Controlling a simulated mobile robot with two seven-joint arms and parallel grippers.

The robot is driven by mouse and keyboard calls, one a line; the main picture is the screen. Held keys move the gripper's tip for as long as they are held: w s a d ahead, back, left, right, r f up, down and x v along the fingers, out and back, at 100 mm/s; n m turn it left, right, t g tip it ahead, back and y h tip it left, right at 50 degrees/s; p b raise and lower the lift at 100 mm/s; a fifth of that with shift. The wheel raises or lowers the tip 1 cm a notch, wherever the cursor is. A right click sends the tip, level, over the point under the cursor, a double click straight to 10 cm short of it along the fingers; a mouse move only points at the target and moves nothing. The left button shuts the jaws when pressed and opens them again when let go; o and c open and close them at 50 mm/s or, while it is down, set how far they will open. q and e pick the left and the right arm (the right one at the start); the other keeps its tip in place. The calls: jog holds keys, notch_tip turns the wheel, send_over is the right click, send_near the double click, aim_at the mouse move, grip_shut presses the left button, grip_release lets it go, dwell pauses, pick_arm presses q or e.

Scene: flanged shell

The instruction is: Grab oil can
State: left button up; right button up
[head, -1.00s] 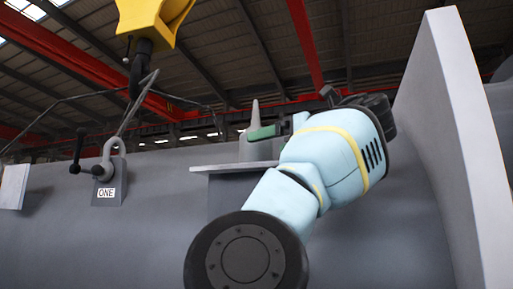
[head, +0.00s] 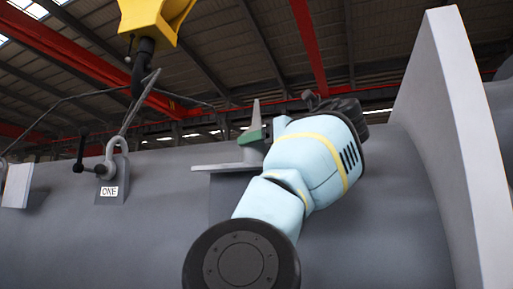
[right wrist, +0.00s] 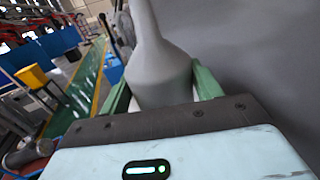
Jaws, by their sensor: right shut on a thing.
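The oil can (head: 256,114) is grey with a tall thin spout, upright at the small shelf (head: 225,168) on the big grey shell. My right gripper (head: 254,137) reaches it from the right, with green fingers at the can's body. In the right wrist view the oil can (right wrist: 158,70) stands between the two green fingers (right wrist: 160,92), which are shut on it. The can's lower part is partly hidden by the gripper in the head view, and I cannot tell whether it touches the shelf. My left gripper is not in view.
A tall flange (head: 450,130) rises to the right of my arm. A lug marked ONE (head: 110,190) with a shackle (head: 117,158) is at left. A yellow hook block (head: 152,20) hangs above. The space above the shelf looks free.

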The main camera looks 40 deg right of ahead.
aim_at(260, 107)
jog(key=shift+r, duration=0.15)
jog(key=shift+c, duration=0.2)
notch_tip(260, 107, up, 8)
jog(key=shift+s+r, duration=0.1)
jog(key=shift+r, duration=0.8)
